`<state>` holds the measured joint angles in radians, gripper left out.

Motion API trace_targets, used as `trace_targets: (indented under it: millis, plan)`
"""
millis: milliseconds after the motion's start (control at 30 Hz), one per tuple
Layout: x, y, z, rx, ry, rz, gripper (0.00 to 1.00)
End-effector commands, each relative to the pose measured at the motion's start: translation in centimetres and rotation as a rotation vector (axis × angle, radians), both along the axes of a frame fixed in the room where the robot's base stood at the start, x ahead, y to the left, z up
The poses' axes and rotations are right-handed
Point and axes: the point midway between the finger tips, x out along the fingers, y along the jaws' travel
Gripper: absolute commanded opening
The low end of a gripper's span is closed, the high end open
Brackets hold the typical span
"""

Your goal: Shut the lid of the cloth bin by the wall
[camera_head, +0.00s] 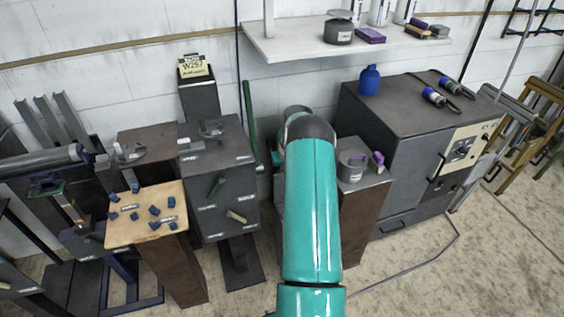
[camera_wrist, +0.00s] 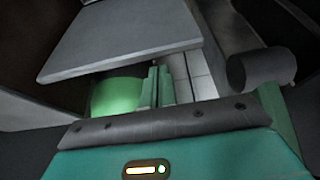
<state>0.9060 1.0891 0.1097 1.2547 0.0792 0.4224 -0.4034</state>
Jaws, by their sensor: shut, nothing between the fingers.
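In the wrist view a flat grey panel (camera_wrist: 125,38) that looks like the bin's lid is tilted above and beyond my gripper (camera_wrist: 157,72). My gripper's narrow green fingers are together and empty, below the panel's near edge; I cannot tell whether they touch it. In the head view my teal arm reaches toward the wall and hides my gripper and most of what lies behind it. A small grey rounded edge (camera_head: 297,111) shows above the arm's end; I cannot tell whether it belongs to the bin. The bin's body is not clearly seen.
A brown pedestal (camera_head: 366,210) with a grey top stands close on the right, beside a large grey machine (camera_head: 405,120). A white shelf (camera_head: 290,45) hangs above. A green pole (camera_head: 249,120) leans by the wall.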

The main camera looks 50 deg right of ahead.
Motion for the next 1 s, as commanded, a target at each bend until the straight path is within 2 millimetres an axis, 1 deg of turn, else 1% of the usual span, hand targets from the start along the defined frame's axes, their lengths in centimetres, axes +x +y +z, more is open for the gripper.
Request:
trace_targets:
  millis: [100,200,667,867,1000]
  plan:
    - [-0.8,0.4,0.0,-0.001,-0.001,0.0,0.0]
    - [-1.1,0.7,0.0,0.0,0.0,0.001,0.0]
    - [-1.2,0.7,0.0,-0.005,-0.008,0.0,0.0]
    - [-1.8,1.0,-0.1,-0.026,-0.045,-0.002,0.0]
    - [-2.6,1.4,-0.2,-0.057,-0.1,-0.003,0.0]
